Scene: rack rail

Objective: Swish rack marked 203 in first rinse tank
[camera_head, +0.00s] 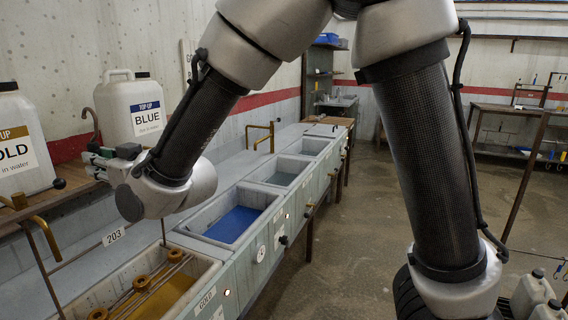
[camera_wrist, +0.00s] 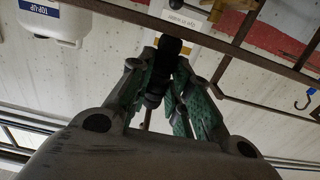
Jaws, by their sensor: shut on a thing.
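The rack marked 203 (camera_head: 114,236) shows its white number tag on a thin brown crossbar at lower left. Brass rings (camera_head: 143,282) show below it at the gold tank (camera_head: 207,272); whether they touch the yellow liquid I cannot tell. My gripper (camera_head: 97,160) is above the rack, partly hidden by my wrist. In the wrist view my gripper (camera_wrist: 163,75) is shut around a dark upright grip (camera_wrist: 154,92), apparently the rack's. Beyond the blue tank (camera_head: 235,222) stand tanks with greyish liquid (camera_head: 283,178); which is the first rinse I cannot read.
White jugs marked BLUE (camera_head: 130,105) and GOLD (camera_head: 15,140) stand on a wooden shelf behind the gripper. A brass tap (camera_head: 262,137) rises behind the tanks. White containers (camera_head: 532,293) stand at lower right. The floor right of the tank row is clear.

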